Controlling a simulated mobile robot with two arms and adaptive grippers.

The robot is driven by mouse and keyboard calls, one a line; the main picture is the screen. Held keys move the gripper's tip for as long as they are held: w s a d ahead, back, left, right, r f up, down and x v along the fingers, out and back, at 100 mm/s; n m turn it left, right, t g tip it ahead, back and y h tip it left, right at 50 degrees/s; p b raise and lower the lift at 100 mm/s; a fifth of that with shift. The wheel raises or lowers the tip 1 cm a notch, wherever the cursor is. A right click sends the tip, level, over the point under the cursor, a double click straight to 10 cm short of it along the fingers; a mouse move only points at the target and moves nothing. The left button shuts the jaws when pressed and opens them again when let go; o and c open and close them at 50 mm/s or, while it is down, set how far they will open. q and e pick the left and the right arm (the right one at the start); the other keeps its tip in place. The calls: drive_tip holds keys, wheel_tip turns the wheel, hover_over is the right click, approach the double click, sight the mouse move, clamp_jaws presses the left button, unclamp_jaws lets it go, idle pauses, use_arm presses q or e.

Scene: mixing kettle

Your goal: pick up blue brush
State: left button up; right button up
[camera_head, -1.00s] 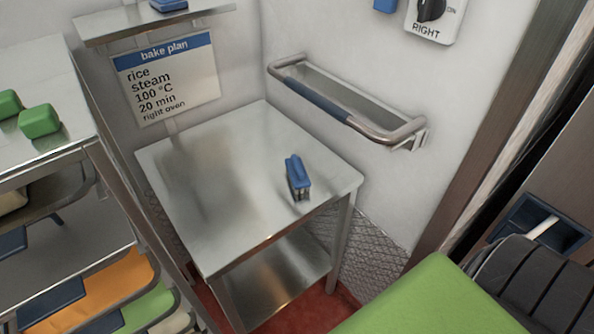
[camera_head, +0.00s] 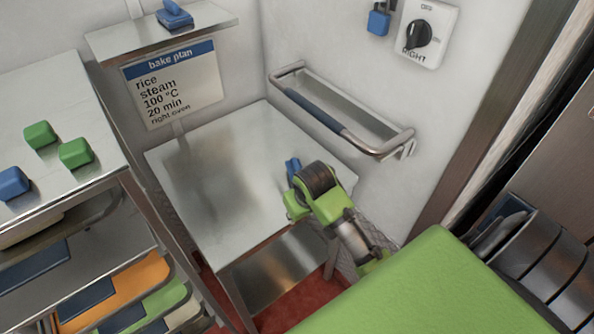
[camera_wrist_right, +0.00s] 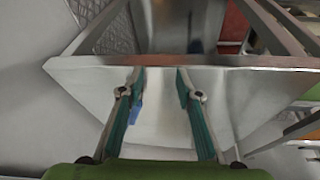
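The blue brush (camera_head: 291,168) lies on the small steel table (camera_head: 200,165). In the head view my right arm covers most of it. In the right wrist view a small blue piece of the brush (camera_wrist_right: 135,112) shows just inside the left finger; the rest is hidden. My right gripper (camera_wrist_right: 160,73) is open over the tabletop, with its two teal-padded fingers apart and nothing clearly held between them. In the head view its green and black wrist is above the table's right side. My left gripper is not in view.
A rail (camera_head: 340,128) runs along the wall close behind the table. A rack (camera_head: 75,200) with trays stands left, with green and blue blocks on top. A wall shelf (camera_head: 205,30) holds a blue item. The table's left half is clear.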

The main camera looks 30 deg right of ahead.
drive_tip(key=w+d+r+m, duration=0.1)
drive_tip(key=w+d+r, duration=0.2)
drive_tip(key=w+r, duration=0.3)
drive_tip(key=w+d+r+m, duration=0.2)
drive_tip(key=w+d+r, duration=0.15)
drive_tip(key=r, duration=0.55)
drive_tip(key=p, duration=0.3)
hover_over(297, 167)
drive_tip(key=s+a, duration=0.1)
drive_tip(key=f, duration=0.8)
drive_tip(key=shift+s, duration=0.2)
drive_tip(key=shift+f, duration=0.35)
drive_tip(key=x, duration=0.1)
drive_tip(key=p+x, duration=0.1)
drive_tip(key=x, duration=0.1)
drive_tip(key=shift+s+d+f+p, duration=0.15)
drive_tip(key=shift+s+f+p, duration=0.1)
drive_tip(key=shift+f+p, duration=0.05)
drive_tip(key=shift+w+f, duration=0.25)
drive_tip(key=shift+f, duration=0.35)
drive_tip(key=shift+d+r+t, duration=0.1)
drive_tip(key=shift+t, duration=0.2)
clamp_jaws()
